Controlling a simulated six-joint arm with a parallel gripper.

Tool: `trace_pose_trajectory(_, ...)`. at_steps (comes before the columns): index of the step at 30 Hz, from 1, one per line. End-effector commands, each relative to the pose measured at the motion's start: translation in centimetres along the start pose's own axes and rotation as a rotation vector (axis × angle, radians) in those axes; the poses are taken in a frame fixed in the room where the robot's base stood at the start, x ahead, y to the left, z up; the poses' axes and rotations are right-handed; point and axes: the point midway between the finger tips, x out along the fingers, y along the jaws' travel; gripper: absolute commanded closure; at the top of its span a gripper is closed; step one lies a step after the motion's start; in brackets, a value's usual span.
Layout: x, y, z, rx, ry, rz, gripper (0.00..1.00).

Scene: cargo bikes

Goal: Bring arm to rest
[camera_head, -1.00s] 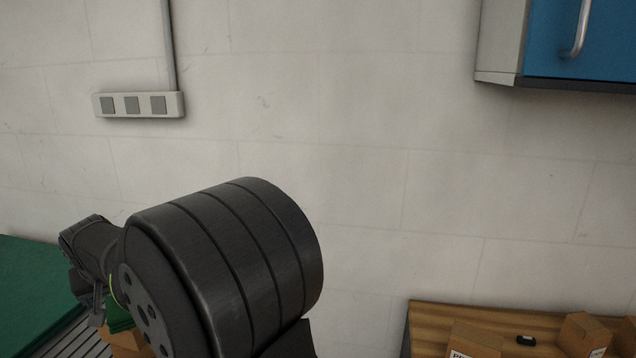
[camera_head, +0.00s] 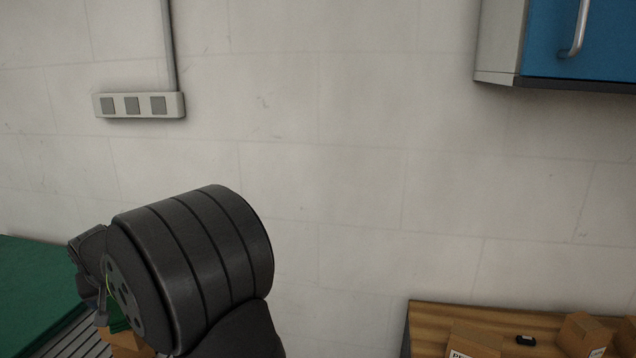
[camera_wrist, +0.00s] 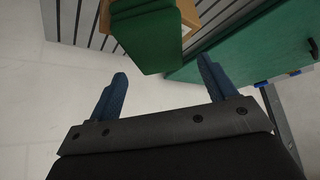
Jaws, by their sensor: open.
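My gripper (camera_wrist: 163,90) shows in the wrist view with its two blue fingers spread apart and nothing between them. Below the fingers lies pale floor. A green piece (camera_wrist: 150,35) hangs in front of a cardboard box (camera_wrist: 187,14) just beyond the fingertips, apart from them. In the head view my dark arm fills the lower left, and the gripper's fingers cannot be made out there. A bit of a cardboard box (camera_head: 125,341) and green shows beneath the arm.
A green surface (camera_head: 35,290) lies at the left beside a slatted grey surface (camera_head: 85,338). A wooden table (camera_head: 425,322) with cardboard boxes (camera_head: 583,333) and a small black object (camera_head: 525,340) stands at lower right. A blue cabinet (camera_head: 585,45) and a socket strip (camera_head: 138,105) are on the wall.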

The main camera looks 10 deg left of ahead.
Motion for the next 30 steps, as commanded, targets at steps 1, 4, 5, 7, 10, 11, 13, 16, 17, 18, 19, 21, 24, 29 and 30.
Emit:
trace_pose_trajectory(1, -0.9, 0.0, -0.6, 0.001, 0.002, 0.0, 0.23)
trace_pose_trajectory(4, -2.1, 1.8, -0.6, 0.004, 0.0, 0.002, 0.23)
trace_pose_trajectory(5, -2.5, 2.2, -0.6, 0.003, 0.0, 0.002, 0.23)
trace_pose_trajectory(7, -3.3, 3.4, -0.6, 0.003, -0.001, 0.003, 0.23)
trace_pose_trajectory(10, -4.5, 5.0, -0.7, 0.003, -0.001, 0.003, 0.23)
trace_pose_trajectory(11, -4.9, 5.5, -0.7, 0.003, 0.0, 0.003, 0.23)
trace_pose_trajectory(13, -5.7, 6.6, -0.7, 0.004, 0.0, 0.002, 0.23)
trace_pose_trajectory(16, -6.9, 8.2, -0.7, 0.003, -0.001, 0.003, 0.23)
trace_pose_trajectory(17, -7.2, 8.7, -0.7, 0.004, 0.0, 0.002, 0.23)
trace_pose_trajectory(18, -7.7, 9.4, -0.8, 0.002, 0.0, 0.003, 0.23)
trace_pose_trajectory(19, -8.1, 9.9, -0.8, 0.003, -0.001, 0.003, 0.23)
trace_pose_trajectory(21, -8.9, 10.9, -0.7, 0.003, -0.001, 0.002, 0.23)
trace_pose_trajectory(24, -10.6, 11.0, -1.8, -0.001, 0.002, 0.001, 0.23)
trace_pose_trajectory(29, -13.2, 11.0, -3.5, -0.001, 0.0, 0.001, 0.23)
trace_pose_trajectory(30, -13.1, 12.2, -3.5, 0.017, -0.003, 0.013, 0.23)
